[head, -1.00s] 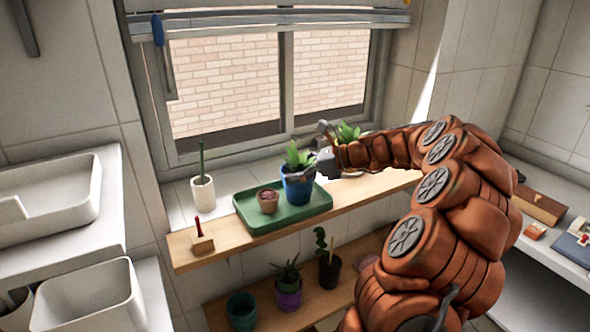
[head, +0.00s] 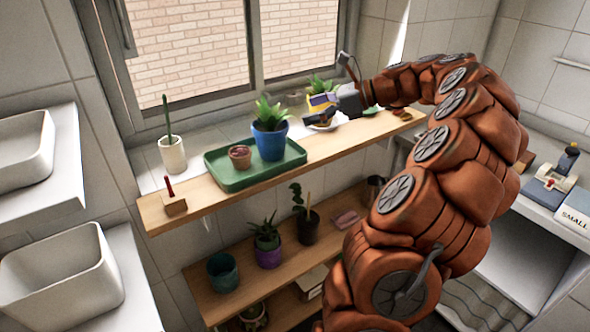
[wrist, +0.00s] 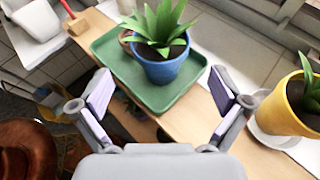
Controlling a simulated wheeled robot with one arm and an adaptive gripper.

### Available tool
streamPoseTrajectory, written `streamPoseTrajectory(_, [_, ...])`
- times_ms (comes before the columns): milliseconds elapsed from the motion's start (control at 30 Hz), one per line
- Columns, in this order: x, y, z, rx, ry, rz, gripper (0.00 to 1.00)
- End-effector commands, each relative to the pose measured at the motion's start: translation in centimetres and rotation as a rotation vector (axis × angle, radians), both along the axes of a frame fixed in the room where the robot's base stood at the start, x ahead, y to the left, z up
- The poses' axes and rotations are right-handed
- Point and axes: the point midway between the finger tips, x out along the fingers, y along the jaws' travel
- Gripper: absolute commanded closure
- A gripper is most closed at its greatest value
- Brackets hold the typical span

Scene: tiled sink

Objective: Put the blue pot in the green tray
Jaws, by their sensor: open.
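The blue pot (head: 270,144) holds a green succulent and stands upright in the green tray (head: 222,178), toward its right end. A small terracotta pot (head: 240,160) stands beside it in the tray. In the wrist view the blue pot (wrist: 161,68) stands on the green tray (wrist: 113,58), beyond my fingers and apart from them. My gripper (head: 318,108) is open and empty, to the right of the blue pot. The wrist view shows both fingers of my gripper (wrist: 161,98) spread wide with nothing between them.
A yellow pot (wrist: 288,105) with a plant stands on a white saucer (wrist: 262,128), close to my right finger. A white pot (head: 172,154) and a red-handled stamp (head: 174,203) stand left of the tray. A lower shelf (head: 213,300) holds several pots.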

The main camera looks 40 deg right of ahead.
Motion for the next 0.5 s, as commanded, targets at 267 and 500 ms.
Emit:
streamPoseTrajectory(267, [0.5, 3.0, -0.1, -0.051, -0.004, 0.073, 0.00])
streamPoseTrajectory(500, [-0.3, 16.5, -1.6, -0.325, -0.055, 0.446, 0.00])
